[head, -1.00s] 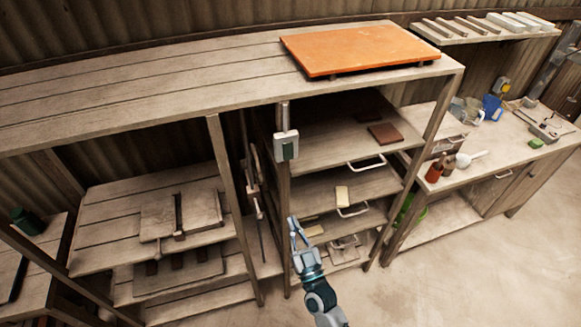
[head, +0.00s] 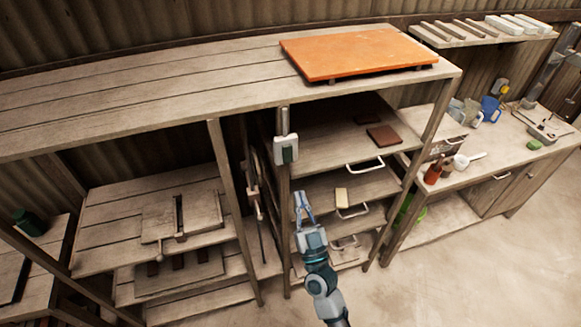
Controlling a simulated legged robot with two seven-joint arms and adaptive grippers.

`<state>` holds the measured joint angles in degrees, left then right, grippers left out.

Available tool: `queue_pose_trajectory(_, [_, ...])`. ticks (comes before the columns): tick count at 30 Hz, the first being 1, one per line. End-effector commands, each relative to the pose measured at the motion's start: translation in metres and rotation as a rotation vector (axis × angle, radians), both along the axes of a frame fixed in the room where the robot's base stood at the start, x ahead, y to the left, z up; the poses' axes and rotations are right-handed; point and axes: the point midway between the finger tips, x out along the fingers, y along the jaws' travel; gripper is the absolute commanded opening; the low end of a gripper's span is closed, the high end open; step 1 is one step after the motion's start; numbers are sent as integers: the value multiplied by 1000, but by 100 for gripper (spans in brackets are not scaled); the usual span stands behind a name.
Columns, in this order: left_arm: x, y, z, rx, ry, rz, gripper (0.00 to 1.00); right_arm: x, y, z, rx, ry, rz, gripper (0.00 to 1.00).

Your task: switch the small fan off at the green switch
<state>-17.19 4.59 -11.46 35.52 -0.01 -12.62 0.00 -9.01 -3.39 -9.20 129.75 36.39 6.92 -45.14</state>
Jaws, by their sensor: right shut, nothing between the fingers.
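The green switch (head: 287,154) is a dark green rocker in a pale box on the front of a wooden post, just below the long shelf top. My right gripper (head: 302,196) is below the switch and slightly to its right, apart from it in the picture. Its fingers are shut and empty, pointing up. I cannot make out the small fan. My left gripper is not in view.
An orange board (head: 360,52) lies on the shelf top (head: 130,90). Pull-out shelves with handles, one bearing a yellow block (head: 341,195), stand right of the post. A workbench (head: 535,145) with jugs stands at right. The floor (head: 430,285) in front is clear.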

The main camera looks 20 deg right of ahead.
Motion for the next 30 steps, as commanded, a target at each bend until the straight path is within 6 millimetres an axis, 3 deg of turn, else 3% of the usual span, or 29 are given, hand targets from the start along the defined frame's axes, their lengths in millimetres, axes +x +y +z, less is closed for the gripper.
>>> queue_pose_trajectory(1, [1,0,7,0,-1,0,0,10,0,12,1,-4,0,0])
queue_pose_trajectory(7, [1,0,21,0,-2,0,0,44,0,36,1,-2,1,0])
queue_pose_trajectory(15, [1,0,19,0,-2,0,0,78,0,26,-1,0,0,0])
queue_pose_trajectory(30, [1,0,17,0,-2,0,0,84,0,24,0,-4,0,0])
